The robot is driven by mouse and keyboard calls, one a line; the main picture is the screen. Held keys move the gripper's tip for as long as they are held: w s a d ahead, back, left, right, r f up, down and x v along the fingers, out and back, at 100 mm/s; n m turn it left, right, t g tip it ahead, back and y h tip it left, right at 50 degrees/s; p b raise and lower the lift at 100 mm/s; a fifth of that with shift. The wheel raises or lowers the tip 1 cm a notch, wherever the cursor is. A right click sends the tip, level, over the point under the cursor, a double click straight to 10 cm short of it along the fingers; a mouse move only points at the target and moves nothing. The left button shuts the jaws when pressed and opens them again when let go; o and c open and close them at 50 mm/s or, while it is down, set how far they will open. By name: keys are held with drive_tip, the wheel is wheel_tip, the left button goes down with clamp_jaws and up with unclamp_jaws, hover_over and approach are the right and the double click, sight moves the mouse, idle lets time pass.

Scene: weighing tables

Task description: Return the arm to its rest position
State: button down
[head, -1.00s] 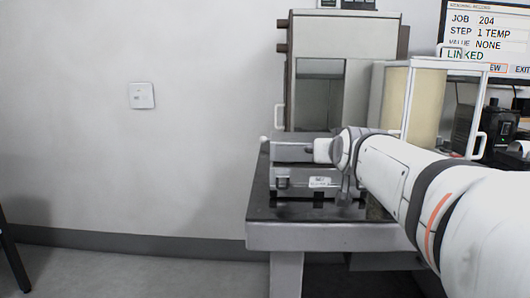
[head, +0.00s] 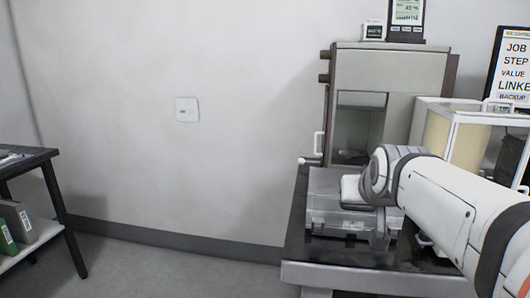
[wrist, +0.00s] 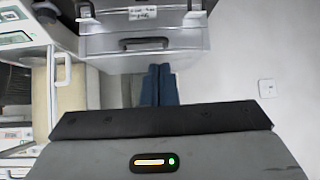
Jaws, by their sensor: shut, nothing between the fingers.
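My arm reaches in from the right in the head view, its wrist in front of the weighing table (head: 300,240). In the wrist view, my gripper (wrist: 160,84) shows as two dark blue fingers close together, shut with nothing between them. In the head view the fingers are not clearly visible behind my wrist. A grey case (head: 325,200) sits on the table beside my wrist, partly hidden by it. The case, with a dark handle and a white label, also shows at the top of the wrist view (wrist: 180,45), apart from the fingers.
A tall grey cabinet (head: 390,65) with a window stands behind, two small displays on top. A glass-sided enclosure (head: 465,140) and a screen (head: 512,70) are at right. A dark-topped shelf (head: 35,160) with binders stands at far left.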

drive_tip(key=s+a+g+p, duration=0.2)
drive_tip(key=s+g+p, duration=0.1)
drive_tip(key=s+p, duration=0.5)
drive_tip(key=s+a+r+n+g+y+p, duration=0.1)
drive_tip(key=s+a+g+p, duration=0.2)
drive_tip(key=s+p, duration=0.6)
drive_tip(key=shift+s+g, duration=0.2)
drive_tip(key=shift+g, duration=0.5)
